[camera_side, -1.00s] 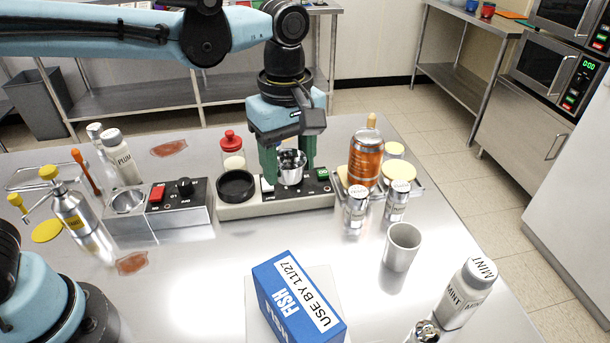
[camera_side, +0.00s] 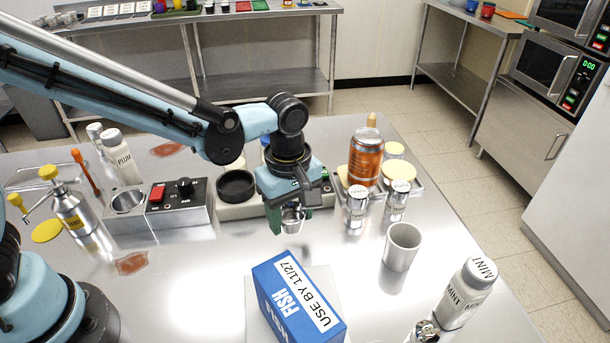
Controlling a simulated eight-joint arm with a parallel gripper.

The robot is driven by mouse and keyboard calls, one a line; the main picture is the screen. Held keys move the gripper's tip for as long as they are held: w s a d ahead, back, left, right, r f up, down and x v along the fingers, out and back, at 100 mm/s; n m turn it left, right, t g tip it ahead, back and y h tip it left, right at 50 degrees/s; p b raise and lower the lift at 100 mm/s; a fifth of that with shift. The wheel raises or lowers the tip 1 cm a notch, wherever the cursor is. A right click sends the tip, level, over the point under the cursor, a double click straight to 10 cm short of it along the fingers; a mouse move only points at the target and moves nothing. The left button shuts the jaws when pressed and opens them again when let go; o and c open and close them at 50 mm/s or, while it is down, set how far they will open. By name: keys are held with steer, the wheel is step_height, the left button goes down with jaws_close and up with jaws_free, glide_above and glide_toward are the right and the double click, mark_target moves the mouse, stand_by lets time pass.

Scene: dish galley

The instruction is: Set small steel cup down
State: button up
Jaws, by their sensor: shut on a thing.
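The small steel cup (camera_side: 292,219) is a shiny metal cup in the middle of the side view. My gripper (camera_side: 287,212) points down and is shut on it, with a green finger beside the cup. The cup is in front of the black and grey device with the dark round dish, over the steel table (camera_side: 215,270). I cannot tell whether its base touches the table. The far finger and part of the cup are hidden.
A blue fish box (camera_side: 298,300) stands just in front of the cup. To the right are shakers (camera_side: 356,205), an orange can (camera_side: 365,158) and a grey cup (camera_side: 402,247). The device (camera_side: 237,207) is behind. Bare table lies left of the box.

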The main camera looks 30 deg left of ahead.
mark_target(291, 229)
steer(key=shift+f, duration=2.05)
steer(key=shift+f, duration=0.15)
steer(key=o, duration=1.1)
step_height(291, 229, up, 12)
steer(key=s+a+r+m+t, duration=0.1)
steer(key=s+a+m+t, duration=0.2)
steer(key=a+m, duration=0.3)
steer(key=s+a+m+t, duration=0.4)
steer(key=a+m, duration=0.3)
steer(key=a, duration=0.3)
steer(key=shift+a+r+m, duration=0.15)
steer(key=shift+r+m, duration=0.15)
steer(key=shift+r, duration=0.05)
